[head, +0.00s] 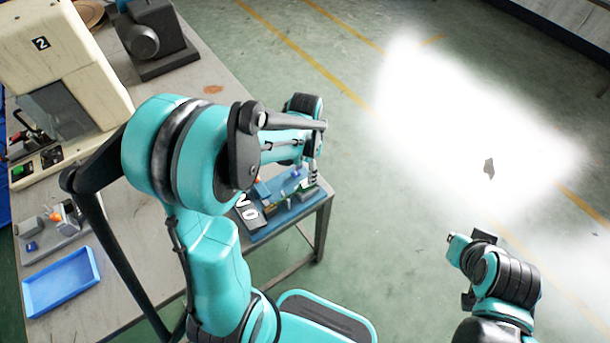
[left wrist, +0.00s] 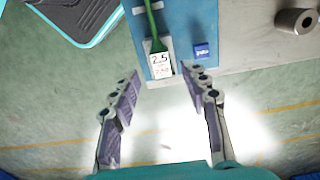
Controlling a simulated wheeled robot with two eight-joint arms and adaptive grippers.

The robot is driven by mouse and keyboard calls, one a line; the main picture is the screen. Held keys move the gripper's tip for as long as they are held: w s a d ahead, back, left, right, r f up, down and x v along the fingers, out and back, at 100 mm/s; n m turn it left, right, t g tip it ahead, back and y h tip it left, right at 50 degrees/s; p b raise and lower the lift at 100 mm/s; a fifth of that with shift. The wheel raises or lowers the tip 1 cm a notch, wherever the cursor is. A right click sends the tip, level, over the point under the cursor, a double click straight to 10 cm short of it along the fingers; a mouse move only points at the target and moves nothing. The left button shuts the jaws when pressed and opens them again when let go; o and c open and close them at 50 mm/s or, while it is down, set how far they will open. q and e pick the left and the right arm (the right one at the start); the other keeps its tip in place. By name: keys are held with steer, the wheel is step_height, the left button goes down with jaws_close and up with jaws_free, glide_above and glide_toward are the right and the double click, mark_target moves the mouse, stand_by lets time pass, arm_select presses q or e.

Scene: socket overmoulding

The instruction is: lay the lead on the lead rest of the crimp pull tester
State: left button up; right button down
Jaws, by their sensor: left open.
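My left gripper (head: 316,150) is over the table's right end in the head view, partly hidden by my arm. In the left wrist view my left gripper (left wrist: 165,103) is open, its two fingers wide apart with nothing between them. Ahead of the fingers, a thin green strip (left wrist: 152,22), which may be the lead, runs to a white label (left wrist: 160,64) marked 2.5 on a blue board (left wrist: 178,25). A small blue block (left wrist: 202,51) sits on the board's right side. I cannot pick out the tester's lead rest for certain.
The grey table (head: 120,235) holds a cream machine (head: 65,60) marked 2, a dark machine (head: 155,40) and a blue tray (head: 62,282). A grey cylinder (left wrist: 294,20) stands right of the board. My right arm (head: 500,280) is over open floor, clear of the table.

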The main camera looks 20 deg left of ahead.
arm_select(q)
steer(key=s+d+r+n+t, duration=0.2)
steer(key=s+r+n+t, duration=0.1)
steer(key=s+r, duration=0.2)
steer(key=s+d+r+n+t+p, duration=0.1)
steer(key=s+d+r+n+t, duration=0.1)
steer(key=r, duration=0.7)
steer(key=shift+s+d+r+n+t, duration=0.25)
steer(key=shift+s+n+t, duration=0.35)
steer(key=shift+s+t, duration=0.85)
steer(key=shift+s+g, duration=0.3)
steer(key=shift+g, duration=0.05)
